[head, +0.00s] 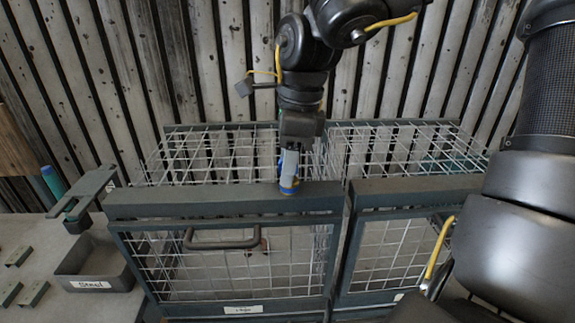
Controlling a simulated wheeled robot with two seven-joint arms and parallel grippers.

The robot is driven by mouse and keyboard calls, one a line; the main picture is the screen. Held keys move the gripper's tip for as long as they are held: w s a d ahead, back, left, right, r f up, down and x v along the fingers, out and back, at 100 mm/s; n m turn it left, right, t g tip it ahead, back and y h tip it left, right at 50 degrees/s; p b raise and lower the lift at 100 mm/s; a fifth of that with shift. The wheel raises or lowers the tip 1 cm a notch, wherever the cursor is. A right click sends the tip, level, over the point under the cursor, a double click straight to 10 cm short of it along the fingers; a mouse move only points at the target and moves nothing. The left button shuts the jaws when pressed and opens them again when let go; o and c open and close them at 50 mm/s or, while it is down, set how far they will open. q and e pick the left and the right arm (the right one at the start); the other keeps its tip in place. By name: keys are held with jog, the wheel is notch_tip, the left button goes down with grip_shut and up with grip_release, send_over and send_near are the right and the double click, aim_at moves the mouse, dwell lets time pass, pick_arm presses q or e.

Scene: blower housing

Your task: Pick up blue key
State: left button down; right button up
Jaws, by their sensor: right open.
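My right gripper (289,172) points straight down over the front top rail of the left wire cage. It is open. A small blue piece (289,189) with a bit of yellow shows right at its fingertips, against the rail; it may be the blue key. Its shape is mostly hidden by the fingers, and I cannot tell whether they touch it. My left gripper is not in view.
Two wire cages stand side by side, the left one (225,206) with a dark handle (221,243). A grey bin (95,277) labelled "Steel", a dark forked bracket (85,197) and small metal parts (20,255) lie at the left. A slatted wall (200,60) closes the back.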

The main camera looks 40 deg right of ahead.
jog(key=shift+s, duration=0.1)
jog(key=shift+c, duration=1.3)
grip_shut()
jog(key=shift+r+b, duration=0.35)
jog(key=shift+r, duration=0.1)
notch_tip(320, 180, up, 2)
jog(key=shift+r+b, duration=0.2)
jog(key=shift+b, duration=0.2)
jog(key=s+a+r, duration=0.9)
jog(key=s, duration=0.1)
jog(key=shift+s+r, duration=0.4)
